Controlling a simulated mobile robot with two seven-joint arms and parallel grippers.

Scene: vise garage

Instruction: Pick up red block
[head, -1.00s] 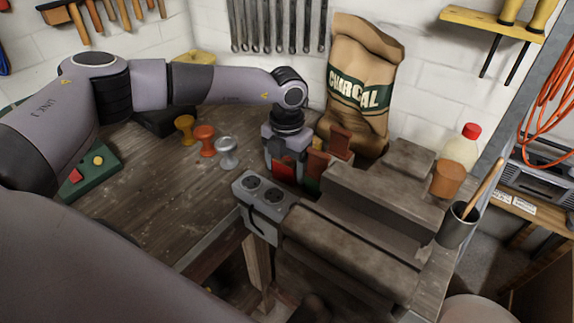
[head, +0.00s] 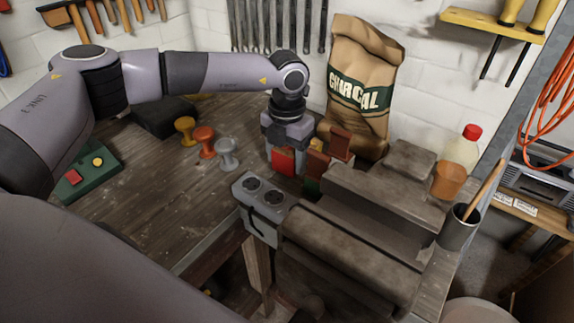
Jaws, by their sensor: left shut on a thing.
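A red block (head: 283,160) is between the fingers of my left gripper (head: 284,166), which points down over the workbench behind the grey power strip. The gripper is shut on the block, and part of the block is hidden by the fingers. The block appears raised a little, though its gap to the bench is hard to judge. Several reddish-brown and green blocks (head: 317,165) stand just right of the gripper, close beside the vise. My right gripper is not in view.
A large vise (head: 350,245) fills the bench's right front. A charcoal bag (head: 362,80) stands behind. Silver (head: 227,153), orange (head: 204,140) and yellow (head: 185,130) knob-shaped pieces stand left of the gripper. A green board (head: 90,177) lies farther left. The bench's left middle is clear.

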